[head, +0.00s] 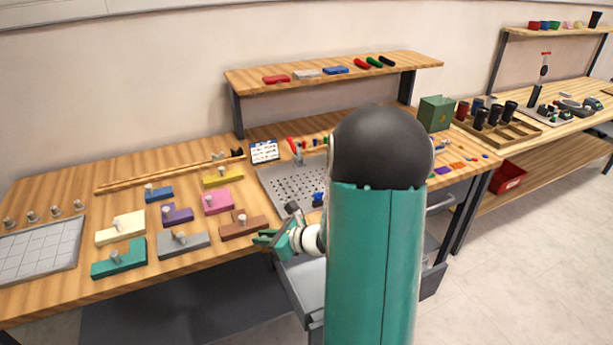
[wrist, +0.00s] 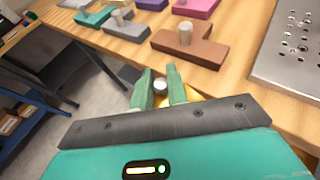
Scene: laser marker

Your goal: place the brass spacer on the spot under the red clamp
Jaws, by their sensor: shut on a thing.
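My gripper (head: 265,239) is off the table's front edge, in front of the brown block. In the wrist view its green fingers (wrist: 160,73) are shut on a yellow-gold piece with a round grey top (wrist: 160,86), which I take to be the brass spacer. Its lower part is mostly hidden by the fingers, and I cannot make it out in the head view. The red clamp (head: 291,144) stands at the back left of a grey perforated plate (head: 284,184), behind and to the right of my gripper. The spot under it is too small to tell.
Knobbed blocks, such as the brown one (head: 237,230) and the grey one (head: 184,246), lie on the table left of the plate. A small white sign (head: 264,151) stands beside the clamp. A wooden shelf (head: 330,75) rises behind. My arm hides the plate's right part.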

